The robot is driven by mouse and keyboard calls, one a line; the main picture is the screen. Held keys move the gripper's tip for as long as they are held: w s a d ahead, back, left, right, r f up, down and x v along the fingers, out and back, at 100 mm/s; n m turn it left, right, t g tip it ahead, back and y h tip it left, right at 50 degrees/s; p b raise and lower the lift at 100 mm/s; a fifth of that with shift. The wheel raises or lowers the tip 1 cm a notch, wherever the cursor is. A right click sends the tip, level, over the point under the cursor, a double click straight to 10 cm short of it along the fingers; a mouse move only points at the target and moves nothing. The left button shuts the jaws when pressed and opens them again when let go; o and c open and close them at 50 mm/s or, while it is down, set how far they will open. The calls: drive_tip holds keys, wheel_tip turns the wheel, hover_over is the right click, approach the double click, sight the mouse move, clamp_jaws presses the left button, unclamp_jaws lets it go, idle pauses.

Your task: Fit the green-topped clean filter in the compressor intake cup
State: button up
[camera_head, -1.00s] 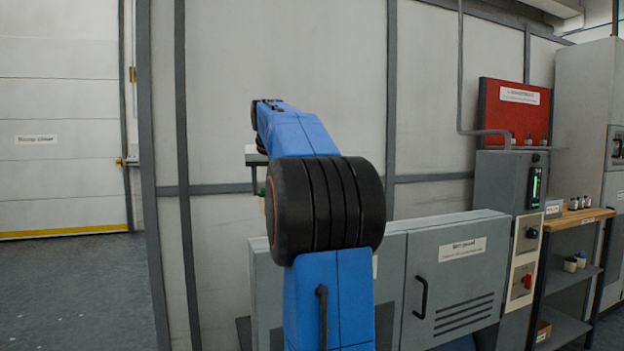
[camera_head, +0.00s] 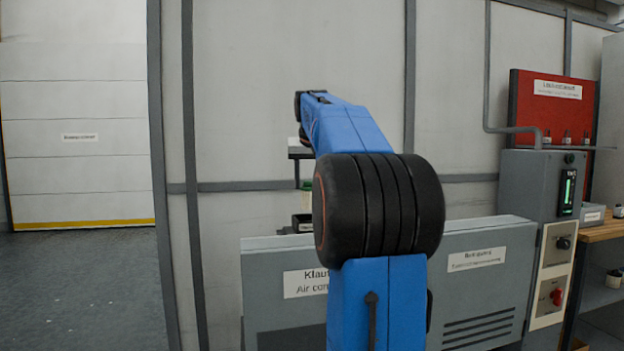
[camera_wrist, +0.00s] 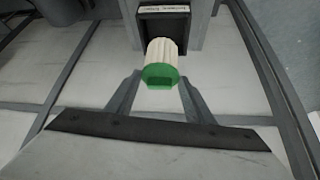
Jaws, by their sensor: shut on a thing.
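The clean filter has a white pleated body and a green top (camera_wrist: 160,74). In the wrist view it sits between the two fingers of my gripper (camera_wrist: 160,98), which is shut on it. The dark intake cup (camera_wrist: 178,27), with a white label on its rim, lies just beyond the filter. In the head view the green top (camera_head: 306,185) shows below my gripper, above the small dark cup (camera_head: 301,220). My arm hides part of both. I cannot tell whether the filter's lower end is inside the cup.
A grey cabinet (camera_head: 490,290) with white labels stands in front, below my arm. To the right are a control panel (camera_head: 550,260), a red board (camera_head: 553,105) and a wooden-topped shelf (camera_head: 602,230). The floor (camera_head: 80,290) at left is clear.

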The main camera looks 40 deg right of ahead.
sight(309, 200)
drive_tip(key=shift+f, duration=2.5)
drive_tip(key=shift+s+a, duration=0.1)
drive_tip(key=shift+a, duration=0.05)
drive_tip(key=shift+f, duration=0.6)
idle(0.8)
drive_tip(key=o, duration=1.5)
drive_tip(key=shift+c, duration=0.2)
drive_tip(key=shift+o, duration=0.6)
drive_tip(key=shift+o, duration=1.4)
